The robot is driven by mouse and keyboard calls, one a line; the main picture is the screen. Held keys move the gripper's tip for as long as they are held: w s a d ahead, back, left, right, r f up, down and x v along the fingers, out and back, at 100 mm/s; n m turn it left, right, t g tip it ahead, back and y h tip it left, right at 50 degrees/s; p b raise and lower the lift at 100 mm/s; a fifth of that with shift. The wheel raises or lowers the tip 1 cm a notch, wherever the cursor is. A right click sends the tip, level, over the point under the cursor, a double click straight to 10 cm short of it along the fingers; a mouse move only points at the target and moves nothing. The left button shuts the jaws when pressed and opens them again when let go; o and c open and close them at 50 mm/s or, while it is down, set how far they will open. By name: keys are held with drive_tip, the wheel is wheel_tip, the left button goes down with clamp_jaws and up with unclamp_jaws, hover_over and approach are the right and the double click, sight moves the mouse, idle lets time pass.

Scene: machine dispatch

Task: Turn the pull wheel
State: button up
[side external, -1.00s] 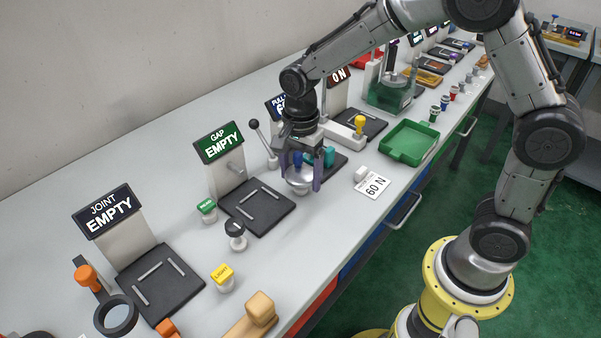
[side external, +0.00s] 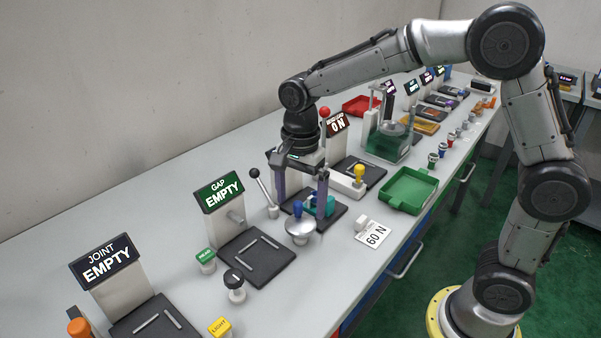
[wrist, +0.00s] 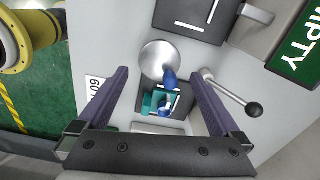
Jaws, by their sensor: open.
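The pull wheel is a silver round disc (side external: 300,229) with a blue knob (side external: 298,208), at the front of a dark station plate (side external: 331,218). A teal block (side external: 326,205) with a blue part sits behind it on the plate. My gripper (side external: 300,209) is open and empty above this station, fingers pointing down. In the wrist view the silver disc (wrist: 157,56) lies just beyond the fingertips, the blue knob (wrist: 169,78) lies between the finger lines, and the teal block (wrist: 152,104) lies nearer the palm. Neither finger visibly holds anything.
A black-ball lever (side external: 262,188) stands left of the station; it is close to one finger in the wrist view. A "60 N" card (side external: 374,234) and a green tray (side external: 409,189) lie to the right. The GAP plate (side external: 252,258) is empty of parts besides its bars.

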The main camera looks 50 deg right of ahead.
sight(301, 223)
wheel_tip(301, 223, up, 7)
idle(0.3)
drive_tip(key=shift+r, duration=0.1)
drive_tip(key=s+d+r+n+t, duration=0.4)
drive_tip(key=s+r, duration=0.3)
drive_tip(key=s, duration=0.5)
drive_tip(key=s+d+f+n+t, duration=0.1)
drive_tip(key=s+f+n, duration=0.6)
drive_tip(key=n, duration=0.5)
drive_tip(key=shift+s+d+t, duration=0.3)
drive_tip(key=shift+s+d, duration=0.1)
drive_tip(key=shift+s, duration=0.65)
